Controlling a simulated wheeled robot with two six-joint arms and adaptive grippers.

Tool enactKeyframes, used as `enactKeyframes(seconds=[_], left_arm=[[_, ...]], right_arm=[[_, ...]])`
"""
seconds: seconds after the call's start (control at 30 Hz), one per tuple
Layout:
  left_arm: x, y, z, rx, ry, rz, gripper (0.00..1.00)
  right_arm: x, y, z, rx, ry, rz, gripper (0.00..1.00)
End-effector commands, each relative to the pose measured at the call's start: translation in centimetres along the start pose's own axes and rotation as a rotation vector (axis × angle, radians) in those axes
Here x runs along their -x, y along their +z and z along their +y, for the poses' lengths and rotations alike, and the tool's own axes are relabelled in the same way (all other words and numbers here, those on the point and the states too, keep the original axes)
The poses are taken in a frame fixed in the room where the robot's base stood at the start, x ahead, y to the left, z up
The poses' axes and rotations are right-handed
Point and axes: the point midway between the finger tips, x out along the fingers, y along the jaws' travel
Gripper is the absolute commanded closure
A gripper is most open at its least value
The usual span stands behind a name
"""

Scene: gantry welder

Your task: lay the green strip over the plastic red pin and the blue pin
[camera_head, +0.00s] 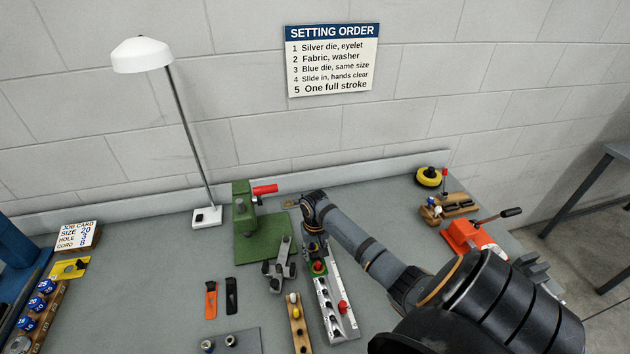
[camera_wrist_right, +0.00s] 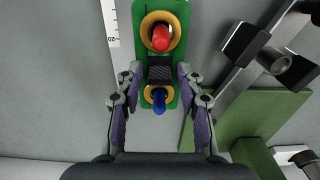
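The green strip (camera_wrist_right: 182,12) lies flat below my right gripper, with two yellow-ringed holes and a black block (camera_wrist_right: 160,74) between them. The red pin (camera_wrist_right: 161,38) shows inside the far ring, and the blue pin (camera_wrist_right: 159,101) shows inside the near ring; both appear to stand up through the strip. In the head view the strip (camera_head: 320,273) and the red pin (camera_head: 317,267) show on the pale rail; the blue pin is hidden by my arm. My right gripper (camera_wrist_right: 159,70) is open, its fingers apart on either side of the block. My left gripper is not in view.
A green press (camera_head: 262,240) with a red handle stands to the left of my right gripper. A grey metal fixture (camera_head: 280,268) is close by on the left. A wooden strip with pegs (camera_head: 298,325) lies beside the rail.

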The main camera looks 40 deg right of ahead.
Motion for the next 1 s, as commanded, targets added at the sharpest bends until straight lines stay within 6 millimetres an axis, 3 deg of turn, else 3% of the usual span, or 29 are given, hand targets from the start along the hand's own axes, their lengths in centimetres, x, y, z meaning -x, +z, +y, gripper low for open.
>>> enactKeyframes(seconds=[0.3,0.43,0.8,1.0], left_arm=[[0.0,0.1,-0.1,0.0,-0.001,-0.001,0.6],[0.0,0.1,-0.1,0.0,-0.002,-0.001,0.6],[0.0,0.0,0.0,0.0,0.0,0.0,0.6],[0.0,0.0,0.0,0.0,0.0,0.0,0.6]], right_arm=[[0.0,0.0,0.0,0.0,0.0,0.0,0.51],[1.0,-0.1,0.0,0.0,-0.001,0.003,0.51],[9.4,-0.1,0.0,0.001,0.001,0.005,0.51],[11.8,-0.1,0.0,0.0,0.0,0.002,0.51]])
